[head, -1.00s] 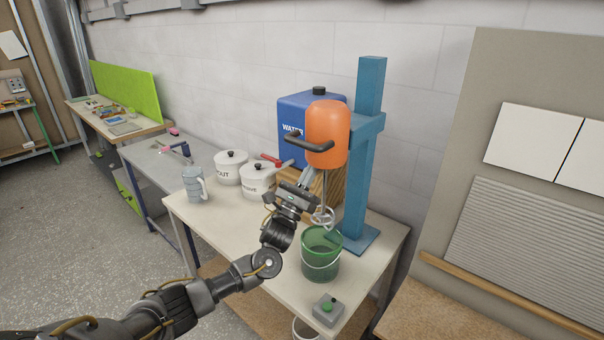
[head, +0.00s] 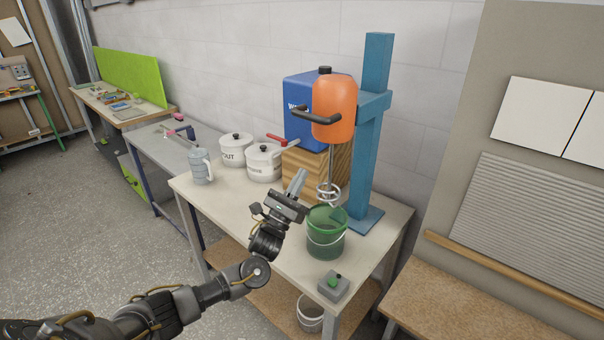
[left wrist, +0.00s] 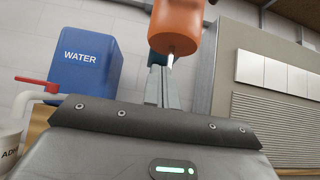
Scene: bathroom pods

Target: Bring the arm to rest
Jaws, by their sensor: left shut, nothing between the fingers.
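My left gripper (head: 297,182) is shut and empty. In the head view it points up above the table, to the left of the green bucket (head: 326,240) and in front of the wooden block under the blue water tank (head: 301,95). Its closed fingers also show in the left wrist view (left wrist: 160,88), below the orange mixer body (left wrist: 176,28). The mixer hangs on a blue stand (head: 370,130), its whisk over the bucket. My right gripper is in neither view.
White pots (head: 264,164) and a grey jug (head: 201,168) stand at the table's back left. A grey switch box (head: 334,286) with a green button sits at the front right. The table (head: 228,205) is bare left of my arm.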

